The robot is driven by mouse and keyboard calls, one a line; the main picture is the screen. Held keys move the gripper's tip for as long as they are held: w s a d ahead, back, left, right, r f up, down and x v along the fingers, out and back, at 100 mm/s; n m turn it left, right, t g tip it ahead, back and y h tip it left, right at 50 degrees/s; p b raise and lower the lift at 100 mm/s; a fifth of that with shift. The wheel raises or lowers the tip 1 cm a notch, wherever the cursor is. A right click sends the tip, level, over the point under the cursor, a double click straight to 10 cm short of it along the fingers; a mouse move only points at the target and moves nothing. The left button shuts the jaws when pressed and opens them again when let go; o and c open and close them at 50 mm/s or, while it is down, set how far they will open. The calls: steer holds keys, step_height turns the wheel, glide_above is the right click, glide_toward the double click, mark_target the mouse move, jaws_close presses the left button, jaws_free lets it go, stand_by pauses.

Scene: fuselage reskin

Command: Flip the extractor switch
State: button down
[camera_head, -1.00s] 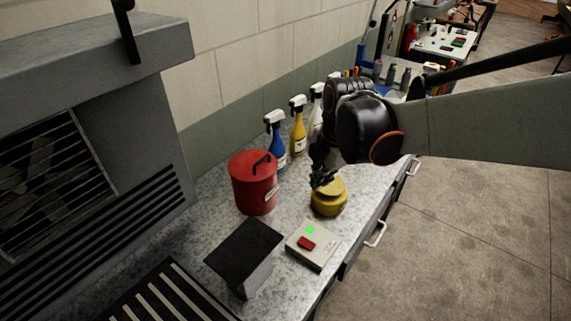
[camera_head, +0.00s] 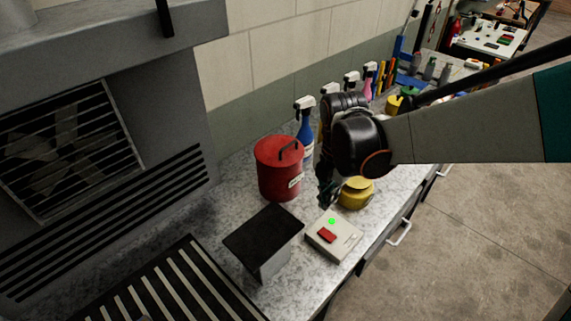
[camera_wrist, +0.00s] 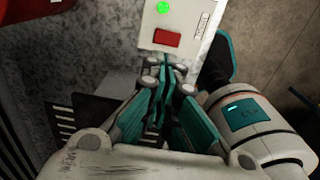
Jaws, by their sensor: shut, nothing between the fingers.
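The switch box (camera_head: 345,241) is a pale box on the grey speckled counter, with a red rocker switch (camera_head: 327,235) and a lit green lamp (camera_head: 332,221) on top. My gripper (camera_head: 326,201) is shut and empty, just behind the box in the head view and beside the yellow container. In the wrist view, my closed fingertips (camera_wrist: 163,66) are just below the red switch (camera_wrist: 166,38) in the picture, near the box's edge. The green lamp (camera_wrist: 163,8) is lit there too. I cannot tell whether the fingers touch the box.
A red lidded can (camera_head: 279,172) stands left of my gripper and a yellow container (camera_head: 357,193) right of it. A black slanted plate (camera_head: 263,234) is left of the box. Spray bottles, including a blue one (camera_head: 306,137), line the wall. A slatted grille (camera_head: 167,289) lies at front left.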

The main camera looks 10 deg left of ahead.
mark_target(322, 234)
step_height(322, 234, down, 13)
steer(key=b, duration=0.8)
steer(key=shift+s+a+b, duration=0.1)
steer(key=shift+b, duration=0.2)
steer(key=shift+a+f+b, duration=0.1)
steer(key=shift+f+b, duration=0.2)
steer(key=shift+f, duration=0.05)
steer(key=shift+s+d+r, duration=0.1)
steer(key=shift+d, duration=0.1)
steer(key=shift+s+d+r, duration=0.2)
steer(key=shift+s+d, duration=0.15)
steer(key=shift+d, duration=0.1)
